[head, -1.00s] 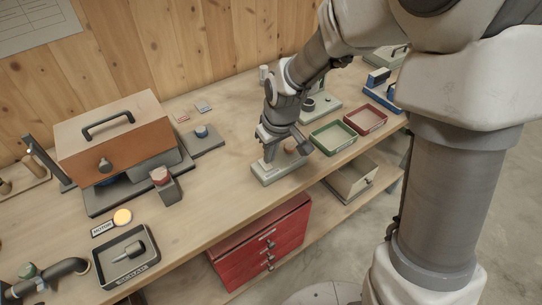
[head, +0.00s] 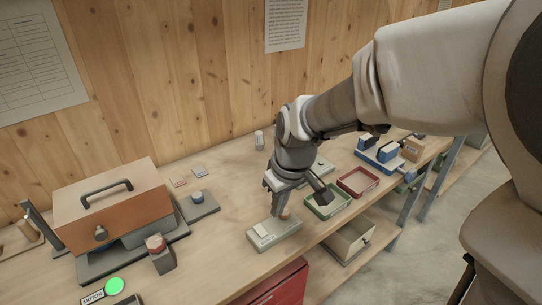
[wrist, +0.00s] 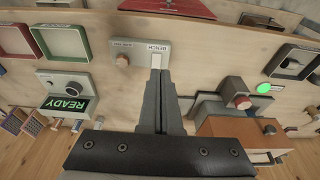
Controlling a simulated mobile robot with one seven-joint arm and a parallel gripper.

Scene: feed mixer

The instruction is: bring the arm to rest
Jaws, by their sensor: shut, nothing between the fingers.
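My gripper (head: 278,212) is shut and empty, pointing down over a pale grey switch box (head: 262,240) near the bench's front edge. In the wrist view the closed fingertips (wrist: 158,74) overlap the white rocker of the box (wrist: 140,64), beside the label reading BENCH. I cannot tell whether they touch it. A round brown knob (wrist: 122,60) sits at the box's other end. My arm reaches in from the right of the head view.
A round lamp (head: 114,286) by the MOTOR label glows green. An orange-brown lidded machine (head: 112,205) stands left, with a red-topped button post (head: 161,258) before it. Green (head: 326,213) and red (head: 340,185) trays lie right. A display (wrist: 68,104) reads READY.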

